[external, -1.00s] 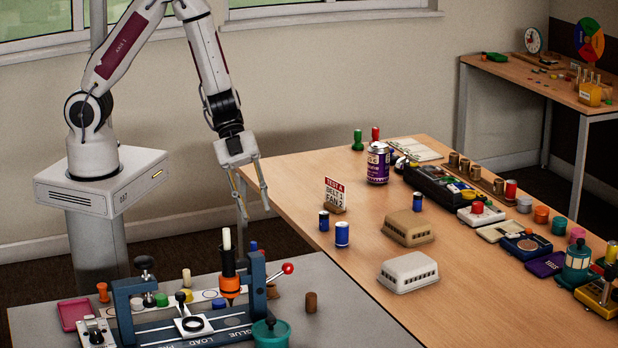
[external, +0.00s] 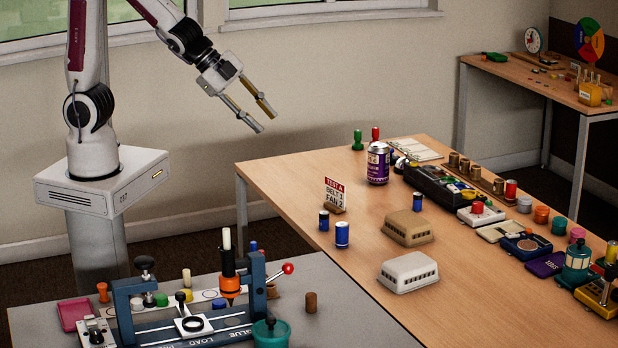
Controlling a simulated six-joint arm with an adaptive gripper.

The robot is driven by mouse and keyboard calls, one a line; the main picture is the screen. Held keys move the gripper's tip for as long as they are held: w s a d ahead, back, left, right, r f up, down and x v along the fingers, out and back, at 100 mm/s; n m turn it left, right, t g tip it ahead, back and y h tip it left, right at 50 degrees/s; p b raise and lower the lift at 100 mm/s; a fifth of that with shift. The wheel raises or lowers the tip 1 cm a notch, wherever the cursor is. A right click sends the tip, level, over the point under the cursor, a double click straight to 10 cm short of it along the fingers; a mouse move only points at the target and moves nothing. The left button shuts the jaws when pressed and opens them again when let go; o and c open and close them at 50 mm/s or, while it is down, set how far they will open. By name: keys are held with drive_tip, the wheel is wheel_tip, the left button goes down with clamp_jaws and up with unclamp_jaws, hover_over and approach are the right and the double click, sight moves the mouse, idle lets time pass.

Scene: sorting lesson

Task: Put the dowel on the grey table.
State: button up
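A short brown cylinder (external: 311,302), which looks like the dowel, stands upright on the grey table (external: 350,322), right of the blue press fixture. A thin cream rod (external: 227,238) also stands upright at the top of the fixture's black and orange part; I cannot tell for sure which piece is called the dowel. My gripper (external: 265,123) is open, with nothing between its fingers. It is raised in the air near the back wall, up and left of the wooden table, well away from both pieces.
The blue fixture (external: 122,312) with a red-knobbed lever (external: 288,268) fills much of the grey table. A teal pot (external: 271,332) stands in front. The wooden table (external: 290,180) holds a purple can (external: 378,163), a sign (external: 335,195), blue cylinders and two vented boxes (external: 408,228).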

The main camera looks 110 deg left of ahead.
drive_tip(key=s+d+r+n+g, duration=0.1)
drive_tip(key=s+d+r+n, duration=0.1)
drive_tip(key=s, duration=0.5)
drive_tip(key=s+d+r+n+g+h, duration=0.1)
drive_tip(key=s+d, duration=0.3)
drive_tip(key=s, duration=0.4)
drive_tip(key=s+d+r+n+h, duration=0.1)
drive_tip(key=s+d+r+n, duration=0.2)
drive_tip(key=s, duration=0.4)
drive_tip(key=shift+s+r+g, duration=0.3)
drive_tip(key=shift+s+g, duration=0.05)
drive_tip(key=shift+g, duration=0.05)
